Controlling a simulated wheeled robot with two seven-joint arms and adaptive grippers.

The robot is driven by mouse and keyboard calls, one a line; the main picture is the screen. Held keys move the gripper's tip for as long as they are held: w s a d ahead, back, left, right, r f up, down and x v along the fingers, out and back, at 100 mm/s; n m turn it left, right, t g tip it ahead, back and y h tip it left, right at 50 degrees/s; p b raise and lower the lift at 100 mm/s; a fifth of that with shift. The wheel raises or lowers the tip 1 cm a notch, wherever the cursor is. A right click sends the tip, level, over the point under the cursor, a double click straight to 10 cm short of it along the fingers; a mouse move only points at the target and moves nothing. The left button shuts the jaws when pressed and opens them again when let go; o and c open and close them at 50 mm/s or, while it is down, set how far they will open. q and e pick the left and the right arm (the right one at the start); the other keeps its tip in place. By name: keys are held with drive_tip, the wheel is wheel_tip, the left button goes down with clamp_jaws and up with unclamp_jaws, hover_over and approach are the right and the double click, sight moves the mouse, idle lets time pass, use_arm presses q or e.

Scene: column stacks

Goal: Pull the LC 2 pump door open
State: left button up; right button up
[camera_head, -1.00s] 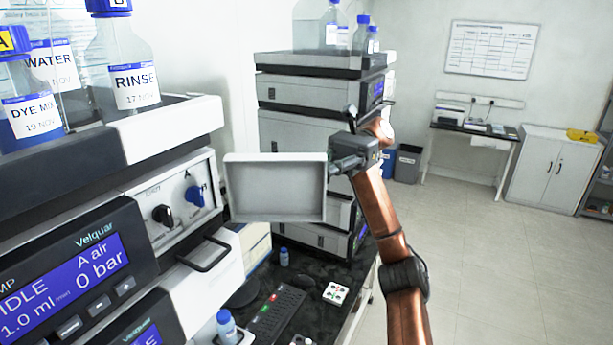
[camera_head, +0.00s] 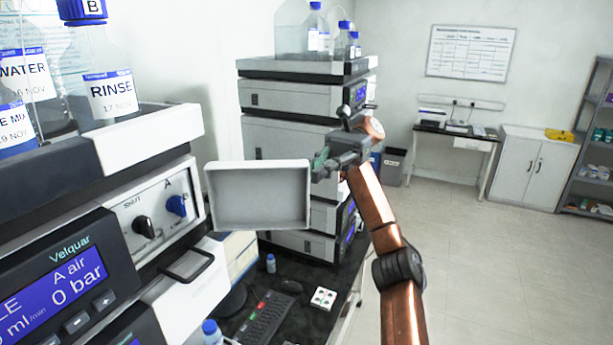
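The pump door looks like a shallow white panel (camera_head: 258,196), its hollow inner face toward me, standing out in front of the far instrument stack (camera_head: 285,135). I take that stack to be LC 2, but no label is readable. The panel stands open, and its hinge is not clear to see. My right gripper (camera_head: 320,164) is at the panel's right edge, with a green finger pad showing. I cannot tell whether it touches or grips the edge. My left gripper is out of view.
A keyboard (camera_head: 262,318) and small bottle (camera_head: 271,263) are on the dark bench. Open floor (camera_head: 490,260) lies at right.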

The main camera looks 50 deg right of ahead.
drive_tip(key=shift+d, duration=0.9)
drive_tip(key=shift+w, duration=0.1)
